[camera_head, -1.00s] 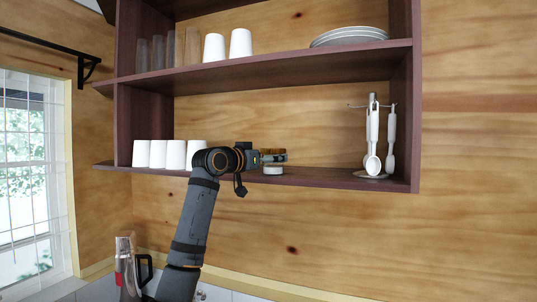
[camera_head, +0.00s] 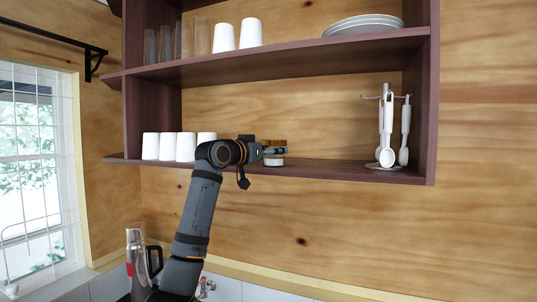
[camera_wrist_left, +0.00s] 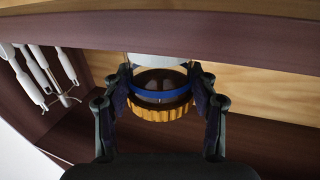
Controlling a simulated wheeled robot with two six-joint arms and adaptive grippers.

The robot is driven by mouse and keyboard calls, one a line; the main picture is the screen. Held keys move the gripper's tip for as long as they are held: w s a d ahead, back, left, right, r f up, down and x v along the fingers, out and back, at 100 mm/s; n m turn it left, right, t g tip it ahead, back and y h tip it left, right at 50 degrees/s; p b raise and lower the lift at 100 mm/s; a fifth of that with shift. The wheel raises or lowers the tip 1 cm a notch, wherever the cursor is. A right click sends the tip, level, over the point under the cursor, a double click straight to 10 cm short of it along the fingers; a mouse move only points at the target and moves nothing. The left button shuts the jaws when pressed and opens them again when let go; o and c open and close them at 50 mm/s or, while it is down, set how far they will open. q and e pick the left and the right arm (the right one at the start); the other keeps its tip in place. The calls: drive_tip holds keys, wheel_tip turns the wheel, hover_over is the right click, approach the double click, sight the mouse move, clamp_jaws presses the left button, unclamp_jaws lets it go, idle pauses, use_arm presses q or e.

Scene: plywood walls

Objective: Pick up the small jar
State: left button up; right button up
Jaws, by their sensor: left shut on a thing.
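The small jar (camera_head: 274,162) has a white body, a blue band and a ribbed gold-orange lid. It is upright at the lower shelf, near its front edge. In the left wrist view the jar (camera_wrist_left: 158,108) sits between the two fingers, with its lid towards the bottom of that picture. My left gripper (camera_head: 275,151) reaches in from the left and is shut on the jar around its upper part. I cannot tell whether the jar's base touches the shelf. My right gripper is not in view.
White cups (camera_head: 186,146) stand on the lower shelf (camera_head: 335,170) left of my gripper. A utensil stand (camera_head: 387,135) is at its right end. Glasses, white cups and plates (camera_head: 362,25) are on the shelf above. The lower shelf is clear between jar and stand.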

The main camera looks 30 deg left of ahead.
use_arm(q)
drive_tip(key=shift+w+a+r, duration=0.1)
drive_tip(key=shift+w+a, duration=0.05)
drive_tip(key=shift+w+r, duration=0.15)
drive_tip(key=shift+w, duration=0.15)
drive_tip(key=shift+w+d+r+b, duration=0.1)
drive_tip(key=shift+d+r+b, duration=0.2)
drive_tip(key=shift+r+b, duration=0.25)
drive_tip(key=shift+w+d+r+b, duration=0.1)
drive_tip(key=shift+d+r+b, duration=0.25)
drive_tip(key=shift+r, duration=0.3)
drive_tip(key=s+d+r+b, duration=0.4)
drive_tip(key=s+r, duration=0.6)
drive_tip(key=s, duration=0.4)
drive_tip(key=shift+b, duration=0.9)
drive_tip(key=shift+w, duration=0.1)
drive_tip(key=shift+w, duration=0.2)
